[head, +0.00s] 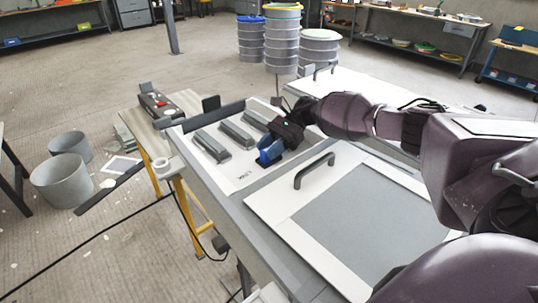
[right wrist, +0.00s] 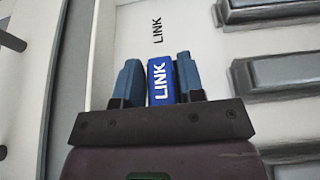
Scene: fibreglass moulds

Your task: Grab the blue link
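The blue link (right wrist: 160,82) is a small bright blue block with white LINK lettering. In the right wrist view it sits between the two blue-grey fingers of my right gripper (right wrist: 161,85). The link cannot be told apart from the blue fingers there. I cannot tell whether the link touches the panel. My left gripper is not in view.
Grey raised bars (head: 211,145) lie on the panel beside the gripper. A white-framed grey panel with a dark handle (head: 314,170) is to the right. Grey buckets (head: 62,180) stand on the floor at left, and drums (head: 282,40) stand behind.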

